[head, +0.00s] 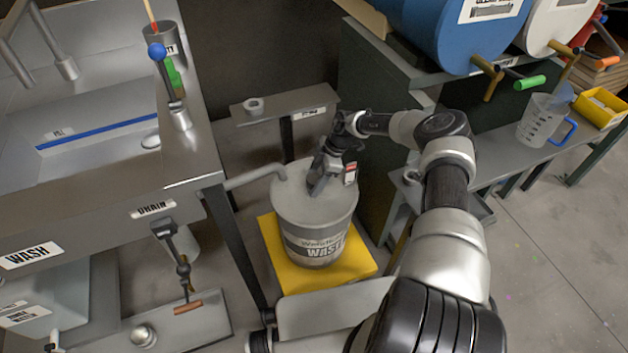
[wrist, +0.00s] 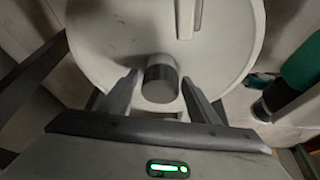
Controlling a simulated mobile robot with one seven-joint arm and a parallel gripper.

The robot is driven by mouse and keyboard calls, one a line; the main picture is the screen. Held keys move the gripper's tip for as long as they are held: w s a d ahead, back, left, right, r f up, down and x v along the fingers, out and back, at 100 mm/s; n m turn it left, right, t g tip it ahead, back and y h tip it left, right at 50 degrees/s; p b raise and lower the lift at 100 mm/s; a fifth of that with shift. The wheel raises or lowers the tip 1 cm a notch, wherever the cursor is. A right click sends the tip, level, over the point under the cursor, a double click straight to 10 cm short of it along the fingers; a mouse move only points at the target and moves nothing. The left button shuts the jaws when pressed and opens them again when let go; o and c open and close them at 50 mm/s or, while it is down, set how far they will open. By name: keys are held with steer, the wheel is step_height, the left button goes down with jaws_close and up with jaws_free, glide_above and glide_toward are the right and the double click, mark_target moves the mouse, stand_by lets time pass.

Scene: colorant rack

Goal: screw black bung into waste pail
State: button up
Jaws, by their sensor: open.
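The waste pail (head: 292,215) is a grey bucket with a pale lid and a WASTE label. It stands upright on a yellow platform (head: 345,271). My gripper (head: 318,178) is over the lid, fingers pointing down. In the wrist view the pail's pale round lid (wrist: 105,45) fills the upper middle. A short cylinder with a dark side, likely the black bung (wrist: 160,70), stands between the two open fingers of my gripper (wrist: 160,78). A gap shows on each side of it. I cannot tell whether it is seated in the lid. In the head view my gripper hides it.
A grey pipe (head: 252,178) runs from the steel sink (head: 100,190) to the pail's left side. A small steel ledge (head: 275,107) stands behind the pail. A blue drum (head: 440,25) and a measuring jug (head: 537,120) are at right. The floor at lower right is clear.

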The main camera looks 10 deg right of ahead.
steer(key=c, duration=1)
steer(key=shift+r+p, duration=0.25)
steer(key=shift+p, duration=0.5)
steer(key=m+t+p, duration=0.1)
steer(key=m+p, duration=0.2)
steer(key=p, duration=0.2)
steer(key=m+t+h+p, duration=0.1)
steer(key=m+p, duration=0.2)
steer(key=p, duration=0.2)
steer(key=shift+m+t+p, duration=0.3)
steer(key=shift+m, duration=0.1)
steer(key=m+h+p, duration=0.1)
steer(key=m+p, duration=0.1)
steer(key=p, duration=0.2)
steer(key=m+t+p, duration=0.1)
steer(key=m+p, duration=0.2)
steer(key=p, duration=0.2)
steer(key=shift+m+h, duration=0.3)
steer(key=shift+h, duration=0.1)
steer(key=shift+f+m+t+p, duration=0.25)
steer(key=shift+m+p, duration=0.35)
steer(key=shift+p, duration=0.3)
steer(key=o, duration=1)
steer(key=shift+f, duration=0.15)
